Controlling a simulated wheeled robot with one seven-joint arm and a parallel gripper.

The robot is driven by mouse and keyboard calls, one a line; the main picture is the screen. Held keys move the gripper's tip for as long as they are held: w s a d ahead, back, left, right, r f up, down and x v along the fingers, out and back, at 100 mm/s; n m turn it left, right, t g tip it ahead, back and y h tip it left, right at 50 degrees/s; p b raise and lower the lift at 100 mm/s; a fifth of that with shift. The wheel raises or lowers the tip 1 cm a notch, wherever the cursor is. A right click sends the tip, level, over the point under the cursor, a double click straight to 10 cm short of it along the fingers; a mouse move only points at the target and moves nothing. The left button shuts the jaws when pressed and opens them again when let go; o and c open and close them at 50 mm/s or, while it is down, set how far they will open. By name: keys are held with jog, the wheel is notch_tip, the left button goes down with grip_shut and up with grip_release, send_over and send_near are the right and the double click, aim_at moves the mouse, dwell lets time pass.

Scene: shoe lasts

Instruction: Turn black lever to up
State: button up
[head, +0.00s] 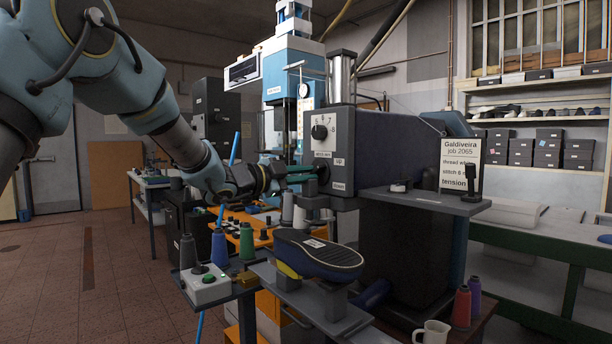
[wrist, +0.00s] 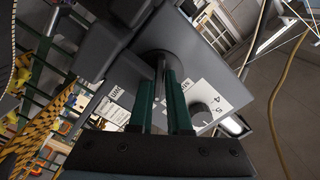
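My gripper (head: 315,172) reaches in from the left in the head view, its two green fingers pointing at the side of the grey machine head (head: 345,150). Its fingertips are at a dark round hub below the dial. In the wrist view, my gripper (wrist: 161,80) has its fingers apart, one on each side of a thin dark lever (wrist: 160,72) that comes from the hub. Whether the fingers press on the lever is unclear. The lever is mostly hidden in the head view, so its angle is hard to read there.
A dial (head: 320,131) with numbers sits above the hub. A black upright handle (head: 471,179) stands on the right shelf. Below are a dark shoe (head: 318,255), a switch box (head: 205,287) and thread spools (head: 219,247). A sign (head: 460,163) stands at the right.

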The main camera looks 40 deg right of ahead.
jog(key=shift+o, duration=1.4)
jog(key=shift+f, duration=0.15)
jog(key=shift+s, duration=0.1)
